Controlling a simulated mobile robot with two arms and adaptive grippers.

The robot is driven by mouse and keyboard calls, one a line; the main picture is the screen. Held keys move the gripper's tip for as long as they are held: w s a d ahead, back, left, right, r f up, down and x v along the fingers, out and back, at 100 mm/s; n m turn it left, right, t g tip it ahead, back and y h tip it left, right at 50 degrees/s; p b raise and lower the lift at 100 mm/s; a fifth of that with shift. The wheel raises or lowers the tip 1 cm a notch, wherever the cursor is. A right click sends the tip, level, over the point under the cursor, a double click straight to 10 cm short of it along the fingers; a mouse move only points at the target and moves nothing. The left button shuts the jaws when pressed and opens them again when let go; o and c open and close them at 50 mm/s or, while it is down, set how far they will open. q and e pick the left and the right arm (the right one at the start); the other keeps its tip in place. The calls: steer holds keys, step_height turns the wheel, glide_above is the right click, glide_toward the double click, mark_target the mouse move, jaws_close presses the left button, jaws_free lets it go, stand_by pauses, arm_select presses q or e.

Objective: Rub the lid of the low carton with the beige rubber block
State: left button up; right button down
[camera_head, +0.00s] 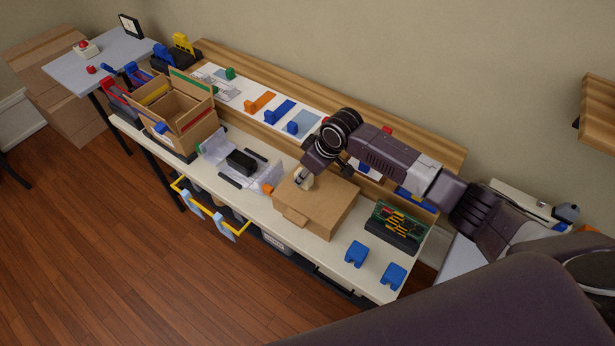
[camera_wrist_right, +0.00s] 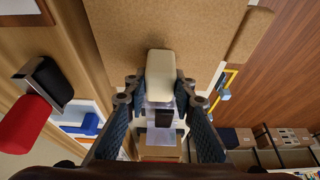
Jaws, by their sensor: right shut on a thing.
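The low carton (camera_head: 322,214) is a closed brown cardboard box on the white bench, with a flap at its front. Its lid (camera_wrist_right: 205,30) fills the top middle of the right wrist view. My right gripper (camera_head: 308,176) is over the left part of the lid, pointing down. It is shut on the beige rubber block (camera_wrist_right: 160,76), which also shows in the head view (camera_head: 303,180). The block is at the lid; I cannot tell for certain whether it touches. The fingers hide the block's sides. My left gripper is not in view.
An open carton (camera_head: 196,133) stands at the left of the bench. A dark block on a clear tray (camera_head: 214,148) lies left of the low carton. A green circuit board (camera_head: 398,219) and blue pieces (camera_head: 356,253) are to the right. A wooden ledge (camera_head: 262,129) runs behind.

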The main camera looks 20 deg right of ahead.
mark_target(310, 186)
stand_by(0.3)
steer(key=shift+s+d+p, duration=0.45)
steer(key=shift+s+p, duration=0.15)
steer(key=shift+p, duration=0.4)
steer(key=shift+s+d+f+p, duration=0.1)
steer(key=shift+s+d+p, duration=0.3)
steer(key=shift+s+p, duration=0.15)
steer(key=shift+s+d+f, duration=0.1)
steer(key=shift+s, duration=0.05)
steer(key=shift+s, duration=0.15)
steer(key=shift+f, duration=0.1)
